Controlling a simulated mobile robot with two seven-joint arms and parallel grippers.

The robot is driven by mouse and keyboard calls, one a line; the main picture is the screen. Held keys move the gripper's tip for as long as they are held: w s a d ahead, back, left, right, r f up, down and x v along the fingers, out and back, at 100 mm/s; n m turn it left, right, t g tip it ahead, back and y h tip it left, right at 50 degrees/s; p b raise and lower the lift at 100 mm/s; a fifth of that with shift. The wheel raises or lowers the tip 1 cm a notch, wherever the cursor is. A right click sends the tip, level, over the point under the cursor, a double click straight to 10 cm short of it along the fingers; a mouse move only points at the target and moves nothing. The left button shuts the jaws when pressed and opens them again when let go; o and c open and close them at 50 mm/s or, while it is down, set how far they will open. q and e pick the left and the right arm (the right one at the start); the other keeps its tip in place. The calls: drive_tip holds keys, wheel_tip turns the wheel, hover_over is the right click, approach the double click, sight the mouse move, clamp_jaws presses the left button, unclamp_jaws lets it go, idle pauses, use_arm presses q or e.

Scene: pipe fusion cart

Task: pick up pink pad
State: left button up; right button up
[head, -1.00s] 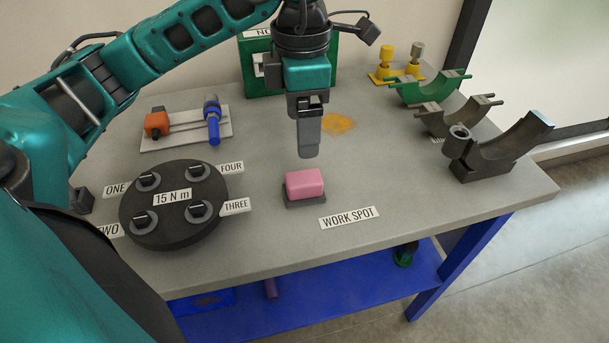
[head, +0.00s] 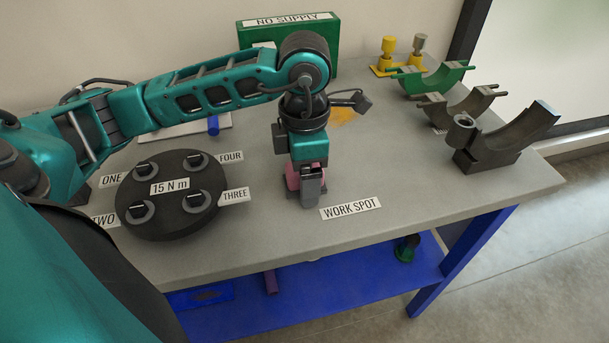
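The pink pad (head: 292,177) sits on its small dark base on the bench, left of the WORK SPOT label. It is mostly hidden, with slivers of pink showing beside my gripper. My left gripper (head: 311,187) points straight down at the pad, with one grey finger in front of it reaching down near the base. The other finger is hidden, so I cannot tell whether the fingers press on the pad. My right gripper is not in view.
A round black 15 N m plate (head: 170,222) with several studs lies to the left. A green NO SUPPLY box (head: 325,35) stands behind. Curved clamp halves (head: 505,145) stand at the right. The bench around the WORK SPOT label (head: 350,208) is clear.

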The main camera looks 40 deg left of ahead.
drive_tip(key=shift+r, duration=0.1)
use_arm(q)
drive_tip(key=c, duration=1.1)
drive_tip(key=shift+c, duration=0.2)
drive_tip(key=shift+r, duration=0.1)
wheel_tip(320, 180, up, 20)
drive_tip(key=p, duration=0.4)
drive_tip(key=shift+p, duration=0.35)
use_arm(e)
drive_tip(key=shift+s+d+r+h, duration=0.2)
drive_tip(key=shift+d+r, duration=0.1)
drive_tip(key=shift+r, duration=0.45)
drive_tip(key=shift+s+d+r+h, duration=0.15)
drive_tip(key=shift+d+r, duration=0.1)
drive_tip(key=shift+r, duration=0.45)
